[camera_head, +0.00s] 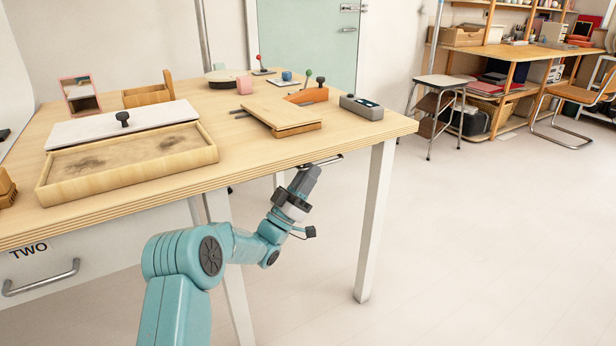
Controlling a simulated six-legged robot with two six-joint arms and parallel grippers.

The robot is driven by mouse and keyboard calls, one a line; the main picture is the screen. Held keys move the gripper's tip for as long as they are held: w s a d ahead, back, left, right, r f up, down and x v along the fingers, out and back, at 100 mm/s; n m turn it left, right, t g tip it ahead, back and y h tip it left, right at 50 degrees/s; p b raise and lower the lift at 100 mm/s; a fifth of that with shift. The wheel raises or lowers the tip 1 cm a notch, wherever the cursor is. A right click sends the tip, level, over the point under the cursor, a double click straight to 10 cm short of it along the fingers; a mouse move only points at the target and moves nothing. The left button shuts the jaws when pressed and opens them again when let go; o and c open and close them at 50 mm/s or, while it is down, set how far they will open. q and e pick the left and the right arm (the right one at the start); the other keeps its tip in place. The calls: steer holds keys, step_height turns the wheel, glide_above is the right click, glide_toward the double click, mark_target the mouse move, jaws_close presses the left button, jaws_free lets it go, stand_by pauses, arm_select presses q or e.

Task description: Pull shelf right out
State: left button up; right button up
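A wooden table (345,132) with white legs fills the left half of the view. My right gripper is not in view.
A white drawer front (95,262) marked TWO, with a grey handle (41,278), hangs under the table at left. A wooden tray (130,165), a board (280,115) and a grey box (361,107) stand on top. The floor right of the table is clear; a stool (440,82) stands farther back.

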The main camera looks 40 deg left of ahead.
arm_select(q)
jaws_close()
steer(key=shift+f, duration=0.1)
stand_by(1.2)
